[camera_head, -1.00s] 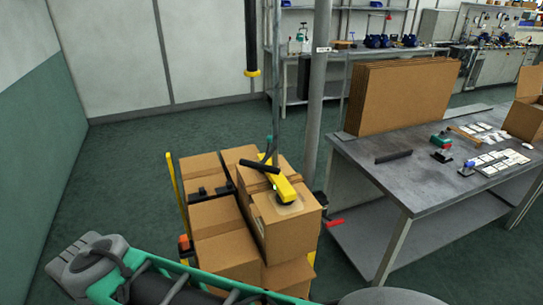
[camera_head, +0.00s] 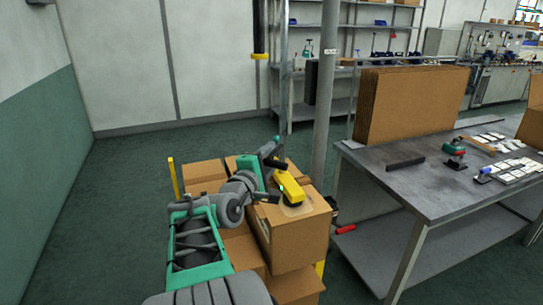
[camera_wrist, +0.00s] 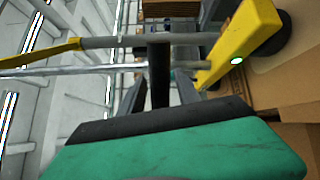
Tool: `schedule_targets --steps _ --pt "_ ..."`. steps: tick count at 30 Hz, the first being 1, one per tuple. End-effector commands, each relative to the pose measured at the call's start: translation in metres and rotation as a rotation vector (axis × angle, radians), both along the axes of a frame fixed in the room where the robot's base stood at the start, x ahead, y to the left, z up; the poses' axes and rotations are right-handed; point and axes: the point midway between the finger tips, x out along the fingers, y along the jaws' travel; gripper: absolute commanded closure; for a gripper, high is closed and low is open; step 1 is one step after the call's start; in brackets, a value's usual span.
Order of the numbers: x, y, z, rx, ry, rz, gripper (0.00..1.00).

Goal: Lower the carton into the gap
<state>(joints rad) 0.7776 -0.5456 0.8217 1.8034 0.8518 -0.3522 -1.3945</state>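The carton (camera_head: 298,240) is a brown box at the front right of the stack in the head view. A yellow vacuum lifter (camera_head: 290,188) sits on its top, and the lifter also shows in the wrist view (camera_wrist: 242,42). My gripper (camera_head: 277,152) is at the lifter's black handle, left of and above the carton. In the wrist view its dark fingers (camera_wrist: 160,85) stand apart on either side of the black handle (camera_wrist: 158,70), with space visible beside it. I cannot make out the gap; my arm and the carton hide much of the stack.
Other cartons (camera_head: 203,172) stand behind and below. A grey post (camera_head: 323,105) rises close behind the stack. A workbench (camera_head: 440,195) with flat cardboard (camera_head: 410,105) and tools is on the right. A yellow upright (camera_head: 171,175) stands at the stack's left. Floor at left is clear.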

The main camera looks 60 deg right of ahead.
Motion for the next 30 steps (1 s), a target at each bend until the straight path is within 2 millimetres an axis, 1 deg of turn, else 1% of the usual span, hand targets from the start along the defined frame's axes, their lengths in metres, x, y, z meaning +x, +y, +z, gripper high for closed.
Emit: schedule_targets --steps 1,3,10,24,30 --pt "-0.0006 -0.0056 -0.0001 0.001 0.0 -0.001 0.61" --pt "-0.0001 -0.0092 -0.0005 0.001 -0.001 0.0 0.61" --pt "0.0009 -0.0099 -0.0007 0.002 -0.002 0.003 0.61" --pt "0.0009 -0.0096 -0.0009 0.003 -0.002 0.003 0.99" --pt "0.0009 -0.0095 -0.0011 0.003 -0.002 0.003 1.0"
